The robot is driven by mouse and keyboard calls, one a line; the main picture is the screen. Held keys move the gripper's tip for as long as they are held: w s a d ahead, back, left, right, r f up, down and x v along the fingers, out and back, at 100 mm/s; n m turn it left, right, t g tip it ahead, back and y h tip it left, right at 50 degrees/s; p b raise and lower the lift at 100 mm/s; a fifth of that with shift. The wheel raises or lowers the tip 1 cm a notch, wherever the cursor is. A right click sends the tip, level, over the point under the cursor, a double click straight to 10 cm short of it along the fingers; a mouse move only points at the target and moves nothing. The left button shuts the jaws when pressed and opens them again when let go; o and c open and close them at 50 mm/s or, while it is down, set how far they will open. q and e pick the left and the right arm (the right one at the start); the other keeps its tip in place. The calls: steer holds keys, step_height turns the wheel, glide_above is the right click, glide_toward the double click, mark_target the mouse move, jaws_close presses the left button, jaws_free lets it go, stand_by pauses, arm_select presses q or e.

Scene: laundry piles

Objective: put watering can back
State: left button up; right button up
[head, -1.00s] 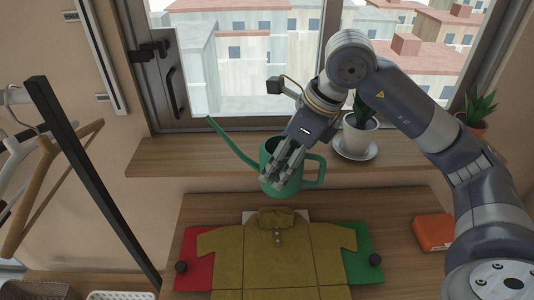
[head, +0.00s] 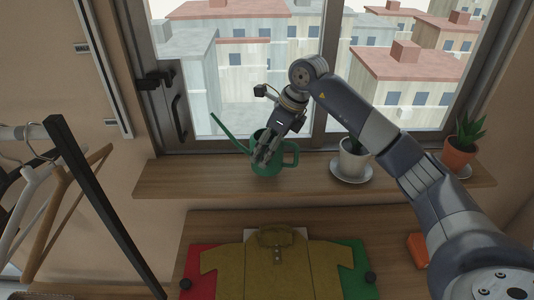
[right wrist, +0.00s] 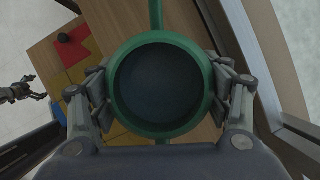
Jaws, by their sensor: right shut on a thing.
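The green watering can (head: 264,168) is upright at the wooden window shelf (head: 200,178), its spout pointing up to the left and its handle to the right. I cannot tell whether its base touches the shelf. My right gripper (head: 266,151) is shut on the can's body from above. In the right wrist view the can's round green rim (right wrist: 205,80) sits between the two fingers, and its inside is dark. My left gripper (right wrist: 36,90) shows small at the left edge of the right wrist view, away from the can; its jaws are too small to judge.
Two potted plants stand on saucers right of the can, a white pot (head: 353,160) and a terracotta pot (head: 460,153). Below lies a mustard shirt (head: 270,265) on a red and green board. Hangers (head: 60,205) hang at left. The shelf left of the can is clear.

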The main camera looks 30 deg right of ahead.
step_height(320, 180, down, 3)
steer(key=shift+s+r+p, duration=0.1)
steer(key=shift+p, duration=0.6)
steer(key=shift+f, duration=0.2)
steer(key=shift+f, duration=0.2)
steer(key=o, duration=1.4)
steer(key=shift+c, duration=0.2)
